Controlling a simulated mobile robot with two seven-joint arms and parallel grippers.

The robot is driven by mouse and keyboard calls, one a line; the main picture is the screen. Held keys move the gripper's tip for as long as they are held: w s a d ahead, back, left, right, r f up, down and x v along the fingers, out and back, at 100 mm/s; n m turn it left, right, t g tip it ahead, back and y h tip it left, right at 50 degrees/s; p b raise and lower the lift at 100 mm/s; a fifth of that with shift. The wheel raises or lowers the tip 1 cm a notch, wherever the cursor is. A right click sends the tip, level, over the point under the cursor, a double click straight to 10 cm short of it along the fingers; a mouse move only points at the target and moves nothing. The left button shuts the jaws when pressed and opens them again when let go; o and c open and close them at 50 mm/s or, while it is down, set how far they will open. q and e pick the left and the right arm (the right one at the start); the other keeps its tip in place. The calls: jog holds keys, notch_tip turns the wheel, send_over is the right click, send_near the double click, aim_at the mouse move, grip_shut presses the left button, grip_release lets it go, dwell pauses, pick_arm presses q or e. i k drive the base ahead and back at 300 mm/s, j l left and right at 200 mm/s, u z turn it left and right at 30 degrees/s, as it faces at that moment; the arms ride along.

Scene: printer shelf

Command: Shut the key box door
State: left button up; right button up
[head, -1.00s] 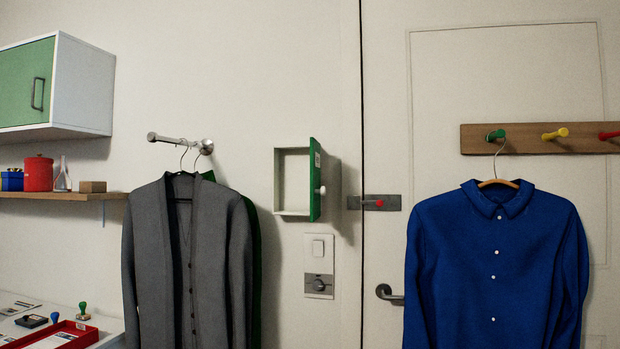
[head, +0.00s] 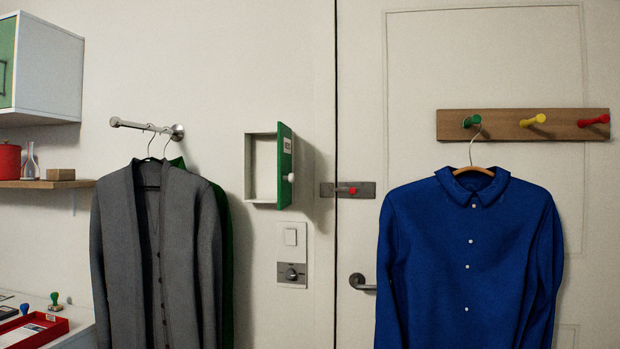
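The key box (head: 263,169) is a small pale box on the wall between the hanging clothes and the room door. Its green door (head: 285,163) stands open, hinged at the right side and swung out toward me. The inside of the box that shows looks pale and empty. Neither of my grippers is in the head view.
A switch and lock plate (head: 291,255) sits below the box. A grey cardigan (head: 155,255) hangs on a rail at left, a blue shirt (head: 470,260) on a peg board (head: 575,125) at right. A red-knobbed latch (head: 348,190) and door handle (head: 363,282) are right of the box.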

aim_at(285, 177)
jog(key=i+l+u, duration=0.15)
jog(key=i+l, duration=0.6)
jog(key=i+u, duration=0.1)
jog(key=u, duration=0.9)
